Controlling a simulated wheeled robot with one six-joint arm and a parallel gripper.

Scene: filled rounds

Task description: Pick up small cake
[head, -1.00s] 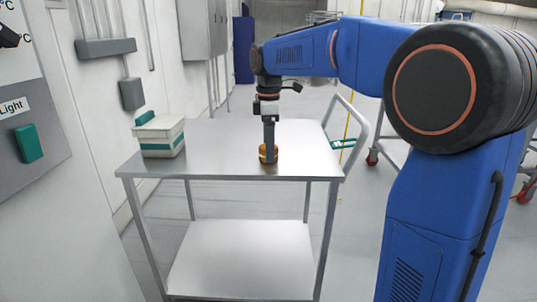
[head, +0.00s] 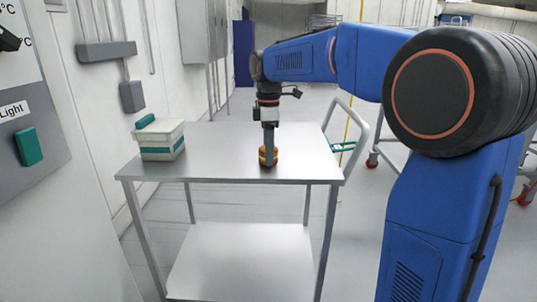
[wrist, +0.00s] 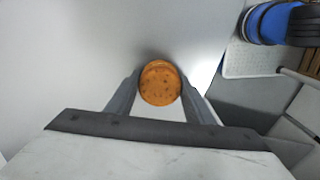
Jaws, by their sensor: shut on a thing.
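The small cake (head: 262,157) is a round golden-brown piece at the right part of the steel cart top (head: 215,150). In the wrist view the orange-brown, dotted top of the cake (wrist: 160,84) lies between my two fingers. My gripper (head: 269,155) points straight down and is shut on the cake. It also shows in the wrist view (wrist: 160,88), with a finger on each side of the cake. I cannot tell whether the cake touches the cart top or is slightly above it.
A white box with green trim (head: 160,141) stands at the left of the cart top, with a green item (head: 145,121) on its lid. The cart's lower shelf (head: 240,262) is empty. A wall panel with a green switch (head: 29,145) is at the left.

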